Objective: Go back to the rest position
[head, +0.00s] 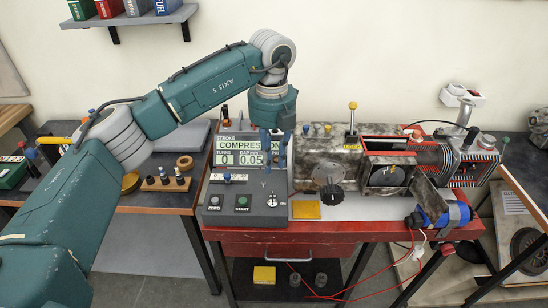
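My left arm comes in from the left and bends down at the wrist. My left gripper (276,165) points down over the right side of the grey control box (228,203), in front of its display. Its two blue fingers look apart, with nothing seen between them. My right gripper is not in view.
A kart engine (385,165) with a finned cylinder stands right of the box on a red cart (300,236). A yellow pad (306,210) lies before it. A wall shelf (130,20) holds several containers.

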